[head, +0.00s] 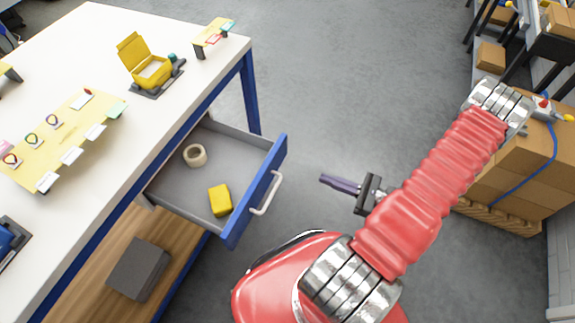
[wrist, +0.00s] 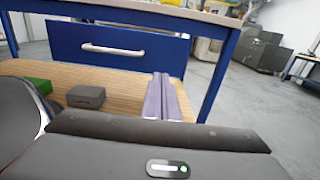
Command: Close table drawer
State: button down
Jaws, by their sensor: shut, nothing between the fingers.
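The table drawer (head: 235,167) stands pulled out from under the white-topped table (head: 110,45). It has a grey inside, a blue front and a silver handle (head: 266,194). A tape roll (head: 195,156) and a yellow block (head: 220,200) lie in it. My gripper (head: 323,179) is right of the drawer front, apart from the handle, with its purple fingers together and empty, pointing left. In the wrist view the blue drawer front (wrist: 70,48) and its handle (wrist: 113,49) face me, left of and beyond my fingers (wrist: 161,95).
A wooden lower shelf (head: 95,275) under the table bears a dark grey box (head: 139,269). A yellow case (head: 145,65) and a yellow board (head: 65,135) are on the tabletop. Cardboard boxes (head: 520,170) on a pallet stand at the right. The floor between is clear.

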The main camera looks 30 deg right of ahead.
aim_at(278, 161)
dwell(0.4)
jog(key=shift+x, duration=7)
jog(key=shift+f, duration=0.1)
